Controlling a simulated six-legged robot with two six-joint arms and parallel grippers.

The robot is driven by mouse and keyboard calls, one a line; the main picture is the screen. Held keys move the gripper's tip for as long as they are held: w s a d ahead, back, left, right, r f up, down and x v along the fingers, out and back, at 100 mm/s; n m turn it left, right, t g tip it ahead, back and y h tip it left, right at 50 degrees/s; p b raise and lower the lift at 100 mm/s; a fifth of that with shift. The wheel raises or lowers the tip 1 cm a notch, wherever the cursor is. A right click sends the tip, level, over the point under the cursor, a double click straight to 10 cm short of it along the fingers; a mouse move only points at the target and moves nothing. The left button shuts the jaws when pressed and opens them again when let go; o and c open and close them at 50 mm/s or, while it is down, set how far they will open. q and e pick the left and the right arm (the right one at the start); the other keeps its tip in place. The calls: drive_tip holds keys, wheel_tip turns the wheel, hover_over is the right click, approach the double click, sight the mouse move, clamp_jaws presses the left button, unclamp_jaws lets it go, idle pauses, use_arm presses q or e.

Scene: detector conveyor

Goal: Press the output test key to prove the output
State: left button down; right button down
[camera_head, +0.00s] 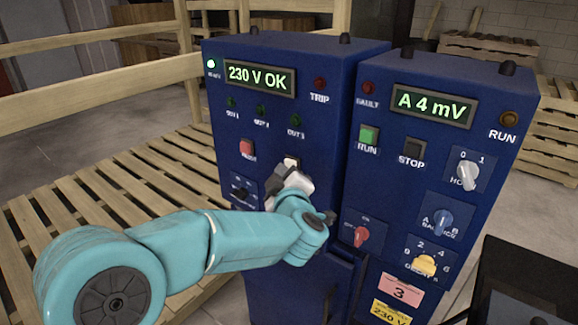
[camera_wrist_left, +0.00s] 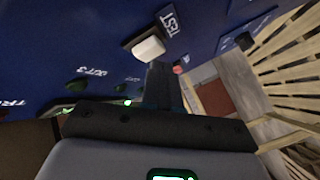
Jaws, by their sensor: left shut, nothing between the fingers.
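The output test key is a white square key (camera_head: 291,161) on the front of the left blue cabinet (camera_head: 330,120). In the left wrist view the white key (camera_wrist_left: 148,47) has a dark surround and the label TEST beside it. My left gripper (camera_head: 284,175) is shut and empty, just below the key in the head view, hiding part of the panel. In the left wrist view its dark fingers (camera_wrist_left: 160,72) end right beside the key; I cannot tell whether they touch it. The display (camera_head: 259,77) reads 230 V OK. My right gripper is not in view.
A red key (camera_head: 247,148) and a small dark switch (camera_head: 241,187) sit left of my gripper. Green OUT lamps are above. The right cabinet (camera_head: 480,140) has a display reading A 4 mV, RUN and STOP keys and several knobs. Wooden slats (camera_head: 110,185) lie at left.

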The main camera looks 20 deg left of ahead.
use_arm(q)
drive_tip(key=shift+w+d, duration=0.15)
drive_tip(key=shift+w, duration=0.3)
idle(0.7)
idle(0.4)
drive_tip(key=shift+s+a, duration=0.3)
drive_tip(key=shift+s, duration=0.6)
drive_tip(key=s, duration=0.1)
drive_tip(key=s+a+b, duration=0.1)
drive_tip(key=s, duration=0.1)
drive_tip(key=s+b, duration=0.1)
drive_tip(key=shift+s+a, duration=0.35)
